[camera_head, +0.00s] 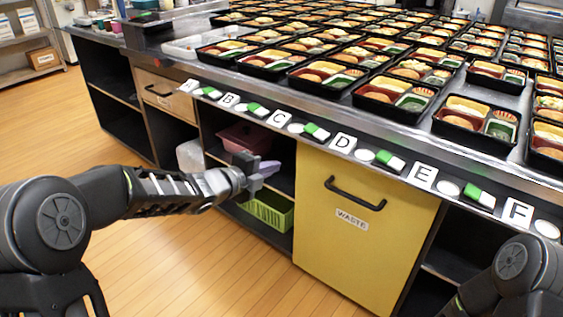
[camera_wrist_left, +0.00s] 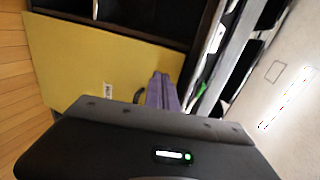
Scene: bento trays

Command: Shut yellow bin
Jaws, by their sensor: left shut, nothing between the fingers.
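The yellow bin front (camera_head: 345,245) with a black bar handle (camera_head: 355,194) and a "WASTE" label (camera_head: 351,219) sits under the counter, right of centre in the head view. It looks flush or nearly flush with the cabinet; I cannot tell whether a small gap is there. The yellow front (camera_wrist_left: 75,65) also fills the left of the left wrist view. My left gripper (camera_head: 268,168) is shut and empty, left of the bin front and apart from it in the head view. Its purple fingers (camera_wrist_left: 162,92) show in the wrist view. My right gripper is out of view.
The steel counter edge (camera_head: 300,118) with lettered tags runs above the bin. Many bento trays (camera_head: 395,97) cover the counter. Open shelves left of the bin hold a green basket (camera_head: 268,211) and a pink tub (camera_head: 245,138). Wooden floor (camera_head: 190,260) is clear in front.

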